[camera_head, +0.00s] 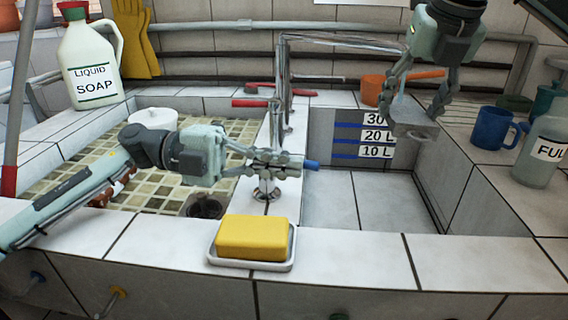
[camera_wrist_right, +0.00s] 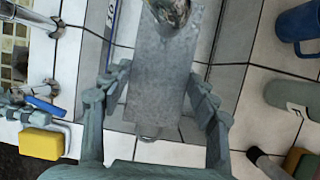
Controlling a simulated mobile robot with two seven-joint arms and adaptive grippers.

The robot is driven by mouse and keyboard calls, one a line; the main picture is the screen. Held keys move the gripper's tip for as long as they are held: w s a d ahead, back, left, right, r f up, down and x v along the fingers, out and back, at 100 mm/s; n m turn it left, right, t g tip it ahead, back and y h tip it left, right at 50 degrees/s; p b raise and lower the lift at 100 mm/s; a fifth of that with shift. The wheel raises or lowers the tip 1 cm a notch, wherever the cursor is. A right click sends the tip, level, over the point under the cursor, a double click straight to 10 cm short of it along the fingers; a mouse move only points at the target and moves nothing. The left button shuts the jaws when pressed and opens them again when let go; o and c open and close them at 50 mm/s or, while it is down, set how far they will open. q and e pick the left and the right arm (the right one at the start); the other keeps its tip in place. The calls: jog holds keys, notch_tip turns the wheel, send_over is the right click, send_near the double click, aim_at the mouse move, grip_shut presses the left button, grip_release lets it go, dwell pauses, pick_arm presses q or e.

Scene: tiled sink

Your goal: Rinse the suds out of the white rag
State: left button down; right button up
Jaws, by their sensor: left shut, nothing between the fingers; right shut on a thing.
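I cannot clearly make out suds. My left gripper (camera_head: 292,165) is shut and empty, its tips beside a blue handle (camera_head: 311,165) at the divider; whether they touch I cannot tell. The metal faucet (camera_head: 281,80) stands behind, with a red handle (camera_head: 250,103).
A yellow sponge (camera_head: 251,238) lies in a white dish on the front ledge. The left basin (camera_head: 100,180) has a mosaic floor and a drain (camera_head: 205,206). A soap jug (camera_head: 88,60) stands back left; a blue mug (camera_head: 493,128) and a bottle (camera_head: 543,150) stand on the right ledge.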

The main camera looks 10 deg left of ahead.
dwell(0.5)
pick_arm(q)
jog(key=s, duration=0.1)
jog(key=s+a, duration=0.1)
jog(key=s, duration=0.2)
jog(key=shift+a+r, duration=0.25)
jog(key=shift+r, duration=0.1)
jog(key=a, duration=0.9)
jog(key=shift+r, duration=0.25)
jog(key=shift+s+a+n+t, duration=0.2)
jog(key=shift+a+n+t, duration=0.2)
jog(key=shift+t, duration=0.2)
jog(key=d, duration=1)
jog(key=shift+w+d+f, duration=0.15)
jog(key=shift+d, duration=0.1)
jog(key=shift+w+d+f, duration=0.1)
jog(key=shift+w+f, duration=0.05)
jog(key=shift+w, duration=0.5)
jog(key=shift+w+d+f, duration=0.1)
jog(key=shift+w+f, duration=0.05)
jog(key=shift+w, duration=0.45)
jog(key=shift+w+f, duration=0.15)
jog(key=shift+w, duration=0.45)
